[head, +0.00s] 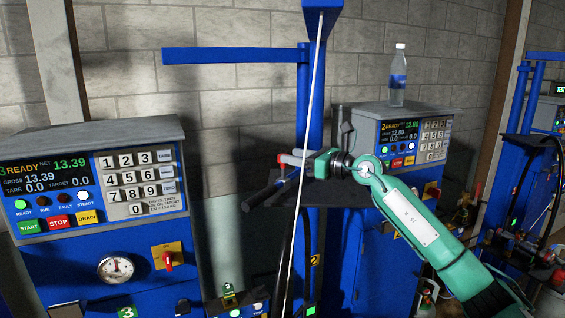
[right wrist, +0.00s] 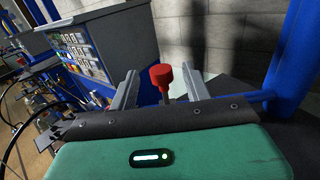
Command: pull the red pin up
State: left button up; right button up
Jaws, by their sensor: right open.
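The gripper is open and the fingers do not appear to press on the pin. The pin's lower end is hidden behind the gripper body in the wrist view. My left gripper is not in view.
A blue post (head: 310,110) with a side arm (head: 235,55) and a thin white rod (head: 306,130) stand beside my gripper. A dark bar (head: 265,193) lies just below. Control cabinets stand left (head: 90,150) and right (head: 400,112), the right one topped by a bottle (head: 398,75).

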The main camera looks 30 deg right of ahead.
jog(key=b+v, duration=0.3)
jog(key=v, duration=0.5)
